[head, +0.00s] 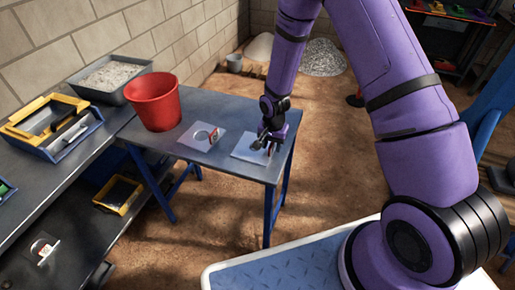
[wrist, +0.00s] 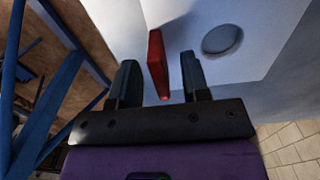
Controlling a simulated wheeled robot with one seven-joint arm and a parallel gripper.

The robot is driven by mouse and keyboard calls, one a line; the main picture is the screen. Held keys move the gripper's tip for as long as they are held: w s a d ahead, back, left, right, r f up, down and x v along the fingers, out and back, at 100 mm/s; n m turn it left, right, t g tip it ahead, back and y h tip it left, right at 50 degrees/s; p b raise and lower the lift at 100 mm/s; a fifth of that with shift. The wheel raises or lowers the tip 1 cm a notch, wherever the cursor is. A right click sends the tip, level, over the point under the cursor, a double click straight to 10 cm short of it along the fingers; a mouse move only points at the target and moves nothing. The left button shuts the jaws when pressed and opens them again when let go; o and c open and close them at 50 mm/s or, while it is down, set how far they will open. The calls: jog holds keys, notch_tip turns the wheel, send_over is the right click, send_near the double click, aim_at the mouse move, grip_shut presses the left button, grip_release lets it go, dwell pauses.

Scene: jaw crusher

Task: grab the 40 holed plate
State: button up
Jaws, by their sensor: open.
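A pale plate (head: 249,148) lies near the right end of the grey-blue table, partly hidden by my gripper (head: 268,141). In the wrist view the plate (wrist: 195,15) shows a round grey hole (wrist: 222,39) and an upright red tab (wrist: 157,63). My gripper (wrist: 160,80) is open, with its fingers on either side of the red tab. A gap shows on both sides of the tab. A second pale plate (head: 190,133) with a larger round hole and a red-marked tab lies left of it. I cannot read the number on either tab.
A red bucket (head: 153,101) stands at the table's (head: 232,112) left end. A workbench at left holds a grey tray (head: 112,76) of gravel and a blue-yellow box (head: 52,127). Another tabbed plate (head: 41,247) lies on the lower shelf. The table between bucket and plates is clear.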

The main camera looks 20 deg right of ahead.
jog(key=shift+f, duration=0.1)
grip_shut()
dwell(0.3)
